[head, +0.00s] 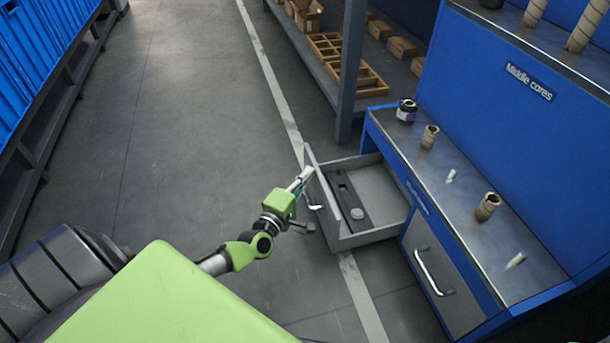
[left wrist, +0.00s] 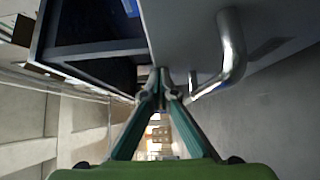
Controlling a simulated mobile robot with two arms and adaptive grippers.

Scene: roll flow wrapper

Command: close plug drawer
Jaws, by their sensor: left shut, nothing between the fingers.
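The plug drawer (head: 375,238) is pulled out of the blue workbench in the head view. Inside it are a dark strip and a small round pale object (head: 357,213). Its front panel and silver handle (head: 314,194) face left; the handle also shows in the left wrist view (left wrist: 232,50). My left gripper (head: 306,174) is shut and empty, at the drawer's front panel near its far end. In the left wrist view its fingertips (left wrist: 160,75) meet beside the panel; I cannot tell whether they touch it. My right gripper is in neither view.
A second drawer (head: 440,285) with a silver handle is shut to the right. The benchtop (head: 462,208) holds several cores, small white pieces and a dark jar (head: 406,111). A shelf post (head: 351,75) stands behind the drawer. The floor (head: 180,130) at left is clear.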

